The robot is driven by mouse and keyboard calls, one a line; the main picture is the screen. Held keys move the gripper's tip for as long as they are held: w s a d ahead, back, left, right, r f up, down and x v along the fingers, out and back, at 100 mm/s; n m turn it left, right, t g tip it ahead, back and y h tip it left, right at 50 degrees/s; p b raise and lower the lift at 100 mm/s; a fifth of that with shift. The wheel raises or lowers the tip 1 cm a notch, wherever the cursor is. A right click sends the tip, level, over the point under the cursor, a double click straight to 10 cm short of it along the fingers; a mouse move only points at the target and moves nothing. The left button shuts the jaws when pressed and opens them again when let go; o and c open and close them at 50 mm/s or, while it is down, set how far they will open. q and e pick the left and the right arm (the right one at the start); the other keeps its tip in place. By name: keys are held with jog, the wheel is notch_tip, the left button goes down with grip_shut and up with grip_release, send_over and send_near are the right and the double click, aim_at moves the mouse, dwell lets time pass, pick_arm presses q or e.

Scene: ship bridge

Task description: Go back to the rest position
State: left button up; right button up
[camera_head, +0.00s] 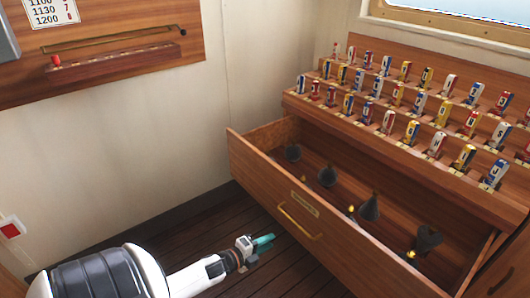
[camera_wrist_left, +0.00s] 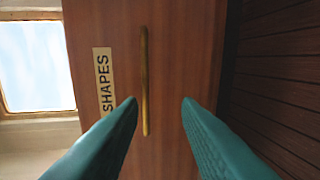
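My left gripper (camera_head: 262,243) has teal fingers and is low at the bottom of the head view, in front of the open drawer (camera_head: 250,170). In the left wrist view my left gripper (camera_wrist_left: 160,103) has its two fingers spread apart with nothing between them. The drawer front (camera_wrist_left: 185,60) fills the middle of that view, with a brass handle (camera_wrist_left: 144,80) and a label (camera_wrist_left: 103,80) reading SHAPES. The handle also shows in the head view (camera_head: 299,222), apart from the fingers. My right gripper is not in view.
The drawer holds several dark cone-like shapes (camera_head: 369,207). Above it, a stepped wooden rack (camera_head: 400,135) carries rows of small coloured flag blocks. A wall shelf (camera_head: 120,65) is at the upper left. The dark plank floor (camera_head: 200,240) is clear left of the drawer.

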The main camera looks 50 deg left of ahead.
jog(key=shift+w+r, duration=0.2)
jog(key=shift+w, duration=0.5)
